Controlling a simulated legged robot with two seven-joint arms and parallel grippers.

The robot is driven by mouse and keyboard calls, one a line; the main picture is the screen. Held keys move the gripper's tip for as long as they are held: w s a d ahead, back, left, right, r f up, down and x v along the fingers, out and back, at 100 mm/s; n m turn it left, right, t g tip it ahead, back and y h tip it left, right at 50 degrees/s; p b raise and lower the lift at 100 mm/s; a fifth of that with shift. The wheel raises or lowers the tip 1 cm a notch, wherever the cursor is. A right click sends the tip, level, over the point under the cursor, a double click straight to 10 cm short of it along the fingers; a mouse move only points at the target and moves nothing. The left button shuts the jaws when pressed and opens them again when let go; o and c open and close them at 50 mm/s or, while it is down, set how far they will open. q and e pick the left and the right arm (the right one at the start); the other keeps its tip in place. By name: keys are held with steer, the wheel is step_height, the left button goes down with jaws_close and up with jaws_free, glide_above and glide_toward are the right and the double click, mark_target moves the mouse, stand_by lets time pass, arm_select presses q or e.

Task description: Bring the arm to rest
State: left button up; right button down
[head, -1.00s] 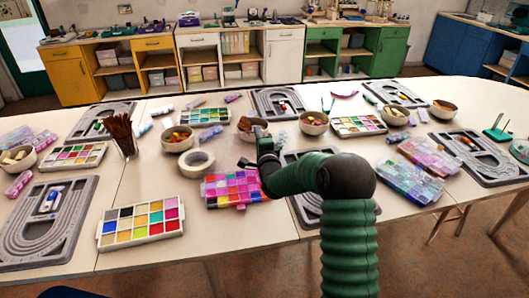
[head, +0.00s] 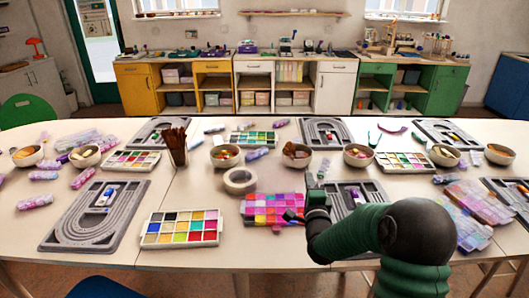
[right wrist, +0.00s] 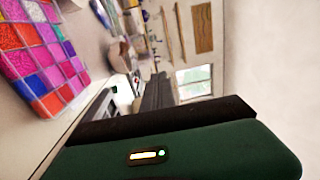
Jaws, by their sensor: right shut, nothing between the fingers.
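My right arm (head: 362,229) comes in from the lower right in the head view, its green sleeve bent at a dark elbow. My right gripper (head: 312,187) is shut and empty. In the picture it overlaps the table just right of the pink and purple bead box (head: 262,208) and in front of a grey bead board (head: 369,203). I cannot tell its height above the table. The right wrist view shows a green and black part of my arm (right wrist: 190,150) close up, with the bead box (right wrist: 38,50) at the left. My left gripper is out of view.
Clear boxes (head: 462,229) lie right of my arm. Cabinets stand along the far wall.

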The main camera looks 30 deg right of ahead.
steer(key=s+a+f+n+g+y, duration=0.1)
steer(key=a+f+n+g+y, duration=0.1)
steer(key=a+f+n, duration=0.2)
steer(key=s+a+f+n+g+y, duration=0.1)
steer(key=a+f+n+y, duration=0.2)
steer(key=a, duration=0.5)
steer(key=s+a+f+n+g+y, duration=0.1)
steer(key=a+f+n+g+y, duration=0.1)
steer(key=a+f+n, duration=0.3)
steer(key=shift+s+a+n+g+y, duration=0.15)
steer(key=shift+a+n, duration=0.2)
steer(key=shift+a, duration=0.15)
steer(key=shift+s+a+n+g+y, duration=0.1)
steer(key=shift+a+n+g+y, duration=0.05)
steer(key=shift+a+n, duration=0.3)
steer(key=s+a+f+n+g+y, duration=0.1)
steer(key=s+a+f+n+g, duration=0.2)
steer(key=s+a+n, duration=0.35)
steer(key=s+a+f+n+g+y, duration=0.1)
steer(key=s+a+f+n+g, duration=0.25)
steer(key=s, duration=0.65)
step_height(320, 180, up, 17)
steer(key=s+g+p, duration=0.1)
steer(key=s+p, duration=0.1)
steer(key=p, duration=1.4)
steer(key=shift+a+n, duration=0.3)
